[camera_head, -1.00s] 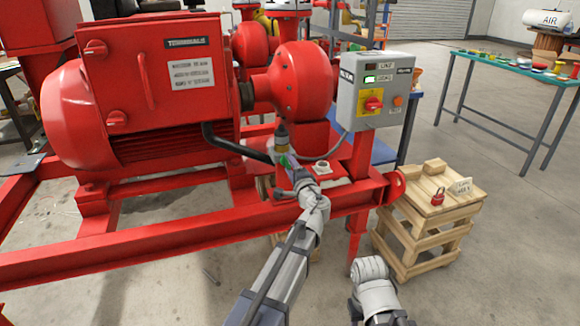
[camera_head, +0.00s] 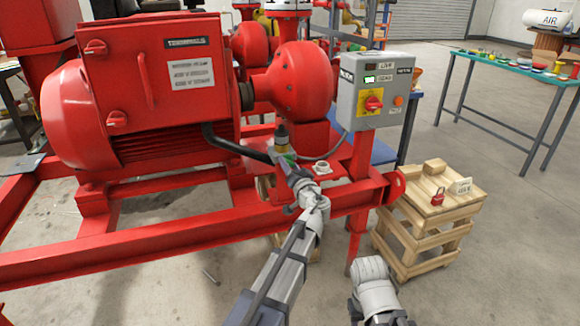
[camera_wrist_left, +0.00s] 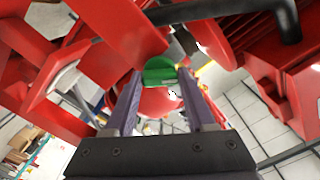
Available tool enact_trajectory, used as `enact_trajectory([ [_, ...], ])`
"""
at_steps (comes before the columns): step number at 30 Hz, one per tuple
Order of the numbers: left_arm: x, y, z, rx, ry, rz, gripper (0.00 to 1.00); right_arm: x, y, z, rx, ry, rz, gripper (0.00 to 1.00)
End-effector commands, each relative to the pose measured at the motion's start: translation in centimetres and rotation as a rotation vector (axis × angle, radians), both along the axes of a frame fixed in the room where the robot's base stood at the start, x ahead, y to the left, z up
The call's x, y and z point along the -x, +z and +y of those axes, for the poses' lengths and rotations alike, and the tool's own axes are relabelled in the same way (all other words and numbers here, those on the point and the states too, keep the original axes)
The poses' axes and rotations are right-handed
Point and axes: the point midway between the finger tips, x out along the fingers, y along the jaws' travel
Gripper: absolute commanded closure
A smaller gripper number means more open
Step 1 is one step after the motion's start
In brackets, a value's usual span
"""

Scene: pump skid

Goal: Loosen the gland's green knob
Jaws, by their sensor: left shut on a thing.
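The green knob (camera_wrist_left: 160,70) lies between the fingertips of my left gripper (camera_wrist_left: 161,80) in the left wrist view. The fingers are shut on its sides. In the head view my left gripper (camera_head: 286,157) reaches up to the gland (camera_head: 282,136), a small upright fitting with a dark top below the red pump housing. The gripper and wrist hide most of the knob there.
The red skid frame (camera_head: 130,242) runs around and below my left gripper. A black hose (camera_head: 235,147) passes close on the left. A grey control box (camera_head: 372,92) stands to the right. A wooden crate (camera_head: 425,225) carries a red padlock (camera_head: 437,197).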

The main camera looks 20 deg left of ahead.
Motion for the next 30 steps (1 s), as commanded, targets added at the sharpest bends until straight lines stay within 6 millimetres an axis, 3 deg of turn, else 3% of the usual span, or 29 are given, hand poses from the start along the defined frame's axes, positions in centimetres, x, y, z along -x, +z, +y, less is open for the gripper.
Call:
enact_trajectory([
  [15,0.11,-0.07,-0.04,0.368,0.000,-0.247,1.00,0.00,-0.03,0.00,0.000,0.000,0.000,0.50],
  [30,0.12,-0.08,-0.04,0.527,0.000,-0.353,1.00,0.00,-0.03,0.00,0.000,0.000,0.000,0.50],
])
